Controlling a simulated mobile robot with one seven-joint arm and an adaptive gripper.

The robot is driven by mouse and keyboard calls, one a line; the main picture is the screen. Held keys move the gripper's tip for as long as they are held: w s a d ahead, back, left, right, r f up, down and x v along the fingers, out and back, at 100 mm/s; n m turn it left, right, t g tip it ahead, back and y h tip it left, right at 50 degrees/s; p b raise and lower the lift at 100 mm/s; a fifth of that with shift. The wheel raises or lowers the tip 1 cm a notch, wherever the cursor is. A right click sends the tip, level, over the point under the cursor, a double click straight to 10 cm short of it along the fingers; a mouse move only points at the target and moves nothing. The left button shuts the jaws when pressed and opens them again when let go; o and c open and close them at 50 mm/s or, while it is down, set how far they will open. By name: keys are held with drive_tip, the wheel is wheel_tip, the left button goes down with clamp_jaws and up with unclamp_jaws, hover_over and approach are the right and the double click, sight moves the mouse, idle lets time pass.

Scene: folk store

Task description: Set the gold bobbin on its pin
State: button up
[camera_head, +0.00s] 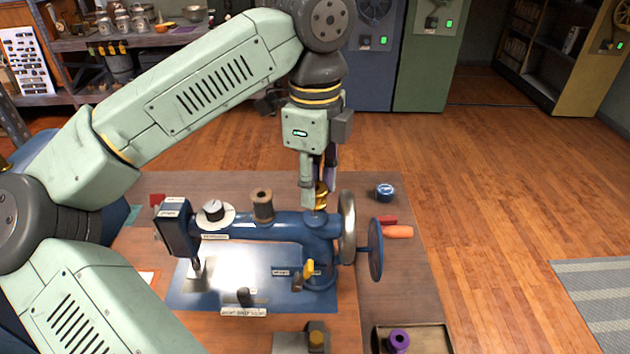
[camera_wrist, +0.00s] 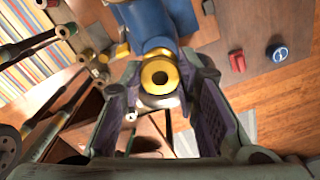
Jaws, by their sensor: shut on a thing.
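The gold bobbin (camera_head: 321,196) is between the fingers of my gripper (camera_head: 319,184), which is shut on it just above the right end of the blue sewing machine's arm (camera_head: 240,228). In the wrist view the gold bobbin (camera_wrist: 159,75) shows end-on, its dark centre hole visible, between the fingertips of my gripper (camera_wrist: 160,72). A small grey fitting (camera_head: 315,213) on the machine top lies just under the bobbin. I cannot make out the pin clearly, nor whether the bobbin touches it.
The silver handwheel (camera_head: 348,228) is close to the right of my gripper.

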drive_tip(key=shift+f, duration=0.2)
drive_tip(key=shift+f+b, duration=0.6)
drive_tip(key=shift+b, duration=0.15)
drive_tip(key=shift+f+b, duration=0.25)
drive_tip(key=shift+b, duration=0.05)
drive_tip(key=shift+f, duration=0.25)
drive_tip(key=o, duration=0.9)
wheel_tip(320, 180, up, 12)
drive_tip(key=shift+r, duration=0.1)
